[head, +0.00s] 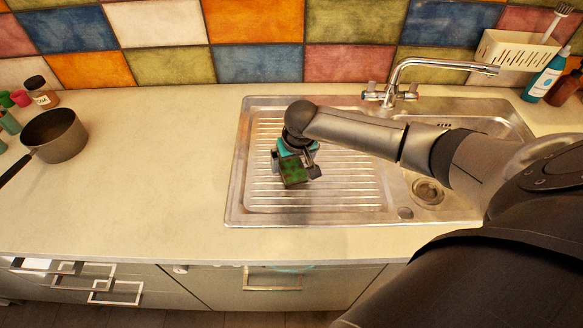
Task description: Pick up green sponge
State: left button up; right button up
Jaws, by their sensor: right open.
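The green sponge (293,171) is over the ribbed drainboard of the steel sink (340,212), left of the basin. Its green top shows, with darker sides. My right gripper (296,165) is right at the sponge, reaching down from above with my right arm coming in from the right. The gripper is open, with parts of it on both sides of the sponge. The wrist hides the far part of the sponge, and I cannot tell whether the fingers touch it. My left gripper is not in view.
A chrome faucet (395,78) stands behind the sink. A dark saucepan (60,138) and small jars are at the far left. A white rack (510,50) and a blue bottle (546,77) stand at the back right. The counter (150,170) between pan and sink is clear.

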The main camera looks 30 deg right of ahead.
jog(key=shift+f, duration=0.25)
dwell(0.5)
jog(key=shift+c, duration=0.2)
jog(key=c, duration=1.2)
jog(key=shift+o, duration=0.2)
